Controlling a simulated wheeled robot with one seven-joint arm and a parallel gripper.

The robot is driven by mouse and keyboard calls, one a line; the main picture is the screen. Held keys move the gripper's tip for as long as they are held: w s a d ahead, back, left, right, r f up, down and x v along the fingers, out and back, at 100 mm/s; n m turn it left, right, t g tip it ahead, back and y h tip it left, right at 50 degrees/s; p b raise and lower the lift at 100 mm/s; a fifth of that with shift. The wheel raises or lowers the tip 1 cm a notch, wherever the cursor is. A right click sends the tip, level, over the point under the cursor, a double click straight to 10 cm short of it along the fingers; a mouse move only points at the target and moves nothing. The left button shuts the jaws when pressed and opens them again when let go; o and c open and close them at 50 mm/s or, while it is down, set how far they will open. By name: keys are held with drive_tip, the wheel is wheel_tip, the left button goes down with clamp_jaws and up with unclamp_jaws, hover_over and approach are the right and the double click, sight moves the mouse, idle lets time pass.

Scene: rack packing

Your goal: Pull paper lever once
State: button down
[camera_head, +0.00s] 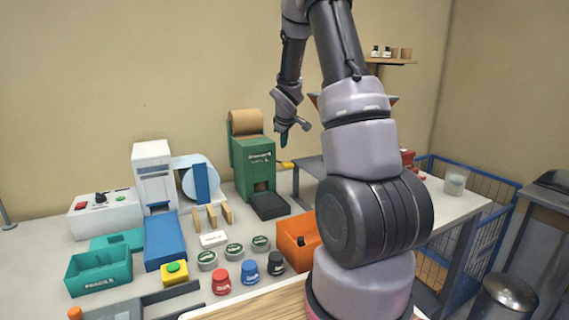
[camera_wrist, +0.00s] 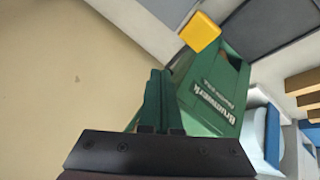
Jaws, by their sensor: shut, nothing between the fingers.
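The green paper machine (camera_head: 250,160) stands at the back of the table with a brown paper roll (camera_head: 246,122) on top. Its lever has a yellow handle (camera_head: 287,165) that sticks out from the machine's right side. In the wrist view the yellow handle (camera_wrist: 200,33) lies up and to the right of my fingers, apart from them. The green machine body (camera_wrist: 215,92) shows beside them. My gripper (camera_head: 284,140) is above the handle and to the right of the roll, pointing down. In the wrist view my gripper (camera_wrist: 160,72) is shut and empty.
A grey raised platform (camera_head: 312,166) stands right of the machine. A white label machine (camera_head: 155,165) stands to its left. An orange bin (camera_head: 297,232), a teal bin (camera_head: 100,272) and several small jars are in front. A dark tray (camera_head: 269,205) sits before the green machine.

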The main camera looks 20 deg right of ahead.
drive_tip(key=shift+s+f, duration=0.2)
drive_tip(key=shift+f, duration=0.7)
drive_tip(key=shift+s+f, duration=0.2)
drive_tip(key=shift+f, duration=0.65)
drive_tip(key=shift+f, duration=0.15)
idle(0.6)
drive_tip(key=shift+f, duration=0.3)
drive_tip(key=shift+s+f, duration=0.2)
drive_tip(key=shift+f, duration=0.5)
idle(0.9)
idle(0.5)
drive_tip(key=shift+w+r, duration=0.2)
drive_tip(key=shift+r, duration=0.95)
drive_tip(key=shift+w+r, duration=0.25)
drive_tip(key=shift+r, duration=0.85)
drive_tip(key=shift+w+r, duration=0.2)
drive_tip(key=shift+r, duration=1.2)
